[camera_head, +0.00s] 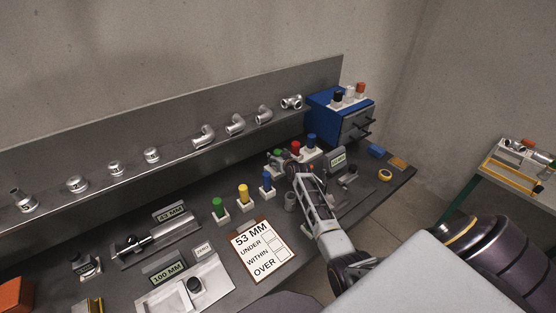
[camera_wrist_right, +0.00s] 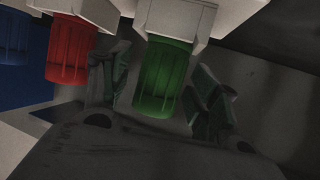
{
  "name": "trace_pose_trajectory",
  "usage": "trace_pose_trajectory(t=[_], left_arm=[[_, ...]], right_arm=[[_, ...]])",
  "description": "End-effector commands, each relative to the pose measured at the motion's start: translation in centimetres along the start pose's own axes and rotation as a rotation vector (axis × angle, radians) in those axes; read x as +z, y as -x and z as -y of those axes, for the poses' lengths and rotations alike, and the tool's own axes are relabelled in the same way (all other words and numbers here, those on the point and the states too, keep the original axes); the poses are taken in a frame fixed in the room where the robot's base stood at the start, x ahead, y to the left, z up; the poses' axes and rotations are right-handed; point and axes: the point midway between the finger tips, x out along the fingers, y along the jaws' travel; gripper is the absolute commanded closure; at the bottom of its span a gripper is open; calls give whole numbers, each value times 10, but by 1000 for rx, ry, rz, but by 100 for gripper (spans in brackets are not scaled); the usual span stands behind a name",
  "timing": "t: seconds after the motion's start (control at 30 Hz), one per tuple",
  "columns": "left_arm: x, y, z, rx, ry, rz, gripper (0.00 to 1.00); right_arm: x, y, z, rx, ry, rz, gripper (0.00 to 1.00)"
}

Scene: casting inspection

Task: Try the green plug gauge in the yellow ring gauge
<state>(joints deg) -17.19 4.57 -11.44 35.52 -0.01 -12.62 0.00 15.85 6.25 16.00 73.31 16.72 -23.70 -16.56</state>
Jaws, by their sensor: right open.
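A green plug gauge (camera_head: 277,153) stands in a white holder in the back row, beside a red and a blue one. In the right wrist view the green handle (camera_wrist_right: 163,80) lies between the fingers of my right gripper (camera_wrist_right: 160,95), which is open. Gaps show on both sides of the handle. In the head view my right gripper (camera_head: 285,163) is at that green plug and partly covers it. Another green plug (camera_head: 218,206) stands nearer the front. A small yellow ring-like piece (camera_head: 385,175) lies at the bench's right end. My left gripper is not in view.
The red plug (camera_wrist_right: 70,48) is close beside my right gripper. A yellow plug (camera_head: 243,191) and a blue plug (camera_head: 267,181) stand in front. A clipboard card (camera_head: 262,249) lies at the front edge. A blue cabinet (camera_head: 340,115) stands behind. Metal fittings line the back shelf.

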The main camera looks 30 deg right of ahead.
Motion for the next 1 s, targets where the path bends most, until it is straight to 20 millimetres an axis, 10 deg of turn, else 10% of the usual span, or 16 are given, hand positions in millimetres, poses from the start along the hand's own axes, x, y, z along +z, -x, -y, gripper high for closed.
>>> trace_pose_trajectory(t=[0.53,1.0], left_arm=[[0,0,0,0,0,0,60],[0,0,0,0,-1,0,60]], right_arm=[[-1,-2,0,0,0,-1,39],[-1,-2,0,1,0,-2,90]])
